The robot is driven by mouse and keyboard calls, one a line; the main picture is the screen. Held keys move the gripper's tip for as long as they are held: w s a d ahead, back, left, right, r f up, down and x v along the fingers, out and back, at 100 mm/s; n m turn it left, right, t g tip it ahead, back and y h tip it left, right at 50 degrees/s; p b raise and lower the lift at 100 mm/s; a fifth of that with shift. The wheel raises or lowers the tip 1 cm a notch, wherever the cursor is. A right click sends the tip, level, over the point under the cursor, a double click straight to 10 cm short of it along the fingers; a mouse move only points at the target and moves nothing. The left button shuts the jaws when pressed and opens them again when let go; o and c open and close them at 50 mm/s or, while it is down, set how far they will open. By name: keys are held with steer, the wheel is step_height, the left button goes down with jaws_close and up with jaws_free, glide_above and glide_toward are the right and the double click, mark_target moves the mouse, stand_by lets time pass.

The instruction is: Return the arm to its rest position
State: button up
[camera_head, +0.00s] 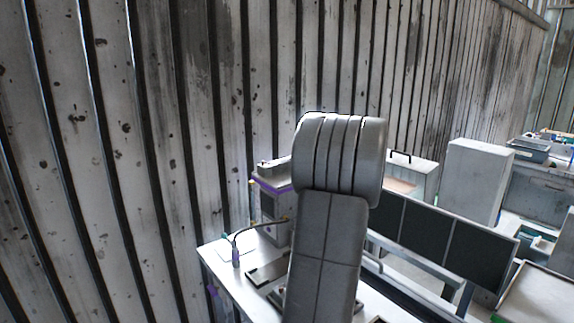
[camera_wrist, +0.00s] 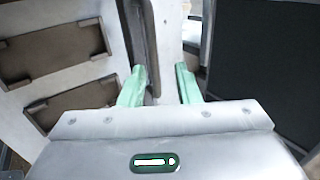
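My gripper (camera_wrist: 161,86) shows in the wrist view with its two pale green fingers apart. Nothing is held between them. Behind the fingers lie a white worktable surface with dark rectangular recesses (camera_wrist: 60,48) on the left and a dark panel (camera_wrist: 262,70) on the right. In the head view my grey arm rises in the middle of the picture and hides part of the worktable (camera_head: 222,262). My gripper is hidden there.
A box-shaped machine with a purple band (camera_head: 272,205) stands on the worktable, left of my arm. Dark panels (camera_head: 440,238) stand in a row to the right. A grey cabinet (camera_head: 474,180) is farther right. A ribbed metal wall (camera_head: 200,100) runs behind everything.

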steer(key=x, duration=0.7)
steer(key=shift+f+p, duration=0.15)
steer(key=shift+p, duration=0.25)
steer(key=shift+s+a+f+t+h, duration=0.2)
steer(key=shift+s+a+t+h, duration=0.3)
steer(key=shift+s+a+h, duration=0.15)
steer(key=shift+a, duration=0.1)
steer(key=shift+a, duration=0.1)
